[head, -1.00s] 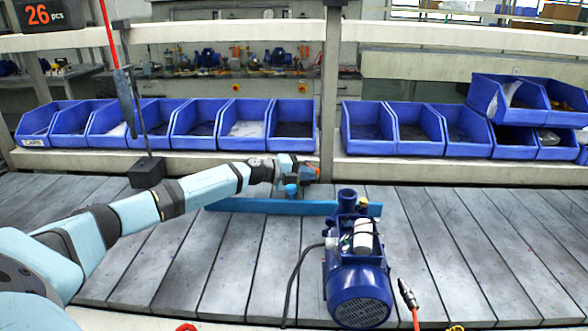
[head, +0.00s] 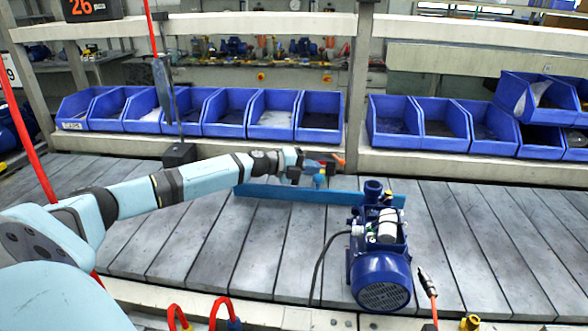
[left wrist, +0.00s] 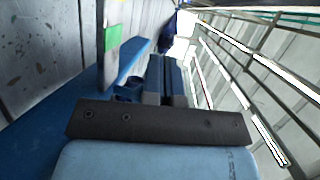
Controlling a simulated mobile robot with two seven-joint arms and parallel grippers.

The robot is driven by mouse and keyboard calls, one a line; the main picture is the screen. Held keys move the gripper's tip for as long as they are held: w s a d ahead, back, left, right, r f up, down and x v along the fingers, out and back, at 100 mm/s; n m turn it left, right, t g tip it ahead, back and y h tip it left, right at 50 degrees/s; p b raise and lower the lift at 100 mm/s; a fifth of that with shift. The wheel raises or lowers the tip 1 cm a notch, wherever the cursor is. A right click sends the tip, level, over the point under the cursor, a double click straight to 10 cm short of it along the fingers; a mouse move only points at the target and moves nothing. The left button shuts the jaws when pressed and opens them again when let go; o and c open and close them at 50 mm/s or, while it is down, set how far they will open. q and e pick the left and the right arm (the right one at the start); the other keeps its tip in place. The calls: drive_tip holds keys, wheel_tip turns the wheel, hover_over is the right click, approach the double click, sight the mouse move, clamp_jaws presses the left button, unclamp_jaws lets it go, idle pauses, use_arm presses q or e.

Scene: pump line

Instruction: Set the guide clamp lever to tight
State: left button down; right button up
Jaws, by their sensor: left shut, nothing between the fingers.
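The guide rail (head: 270,189) is a long blue bar lying across the grey slatted conveyor, behind the pump. A small blue knob (head: 320,181) stands at the rail, just below my left gripper (head: 327,167). A small orange piece (head: 339,160) shows at the gripper's tip; it may be the clamp lever, but I cannot tell its setting. My left gripper is shut and empty, close above the rail; contact with the clamp is unclear. In the left wrist view, the blue rail (left wrist: 128,66) runs beside the fingers, near a pale part with a green patch (left wrist: 112,38). My right gripper is out of view.
A blue pump (head: 382,275) stands on the conveyor (head: 200,240), in front of the rail's right end. A cable runs from its left side. Blue bins (head: 228,112) line the shelf behind. A dark block (head: 180,154) hangs left of the gripper. Conveyor slats left of the pump are clear.

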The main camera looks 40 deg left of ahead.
use_arm(q)
drive_tip(key=s, duration=0.4)
drive_tip(key=shift+s+a+r, duration=0.25)
drive_tip(key=shift+a+r, duration=0.05)
drive_tip(key=shift+a, duration=0.1)
drive_tip(key=shift+s+a, duration=0.1)
drive_tip(key=shift+s, duration=0.3)
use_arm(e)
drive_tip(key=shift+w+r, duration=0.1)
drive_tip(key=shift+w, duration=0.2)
use_arm(q)
drive_tip(key=shift+r, duration=0.1)
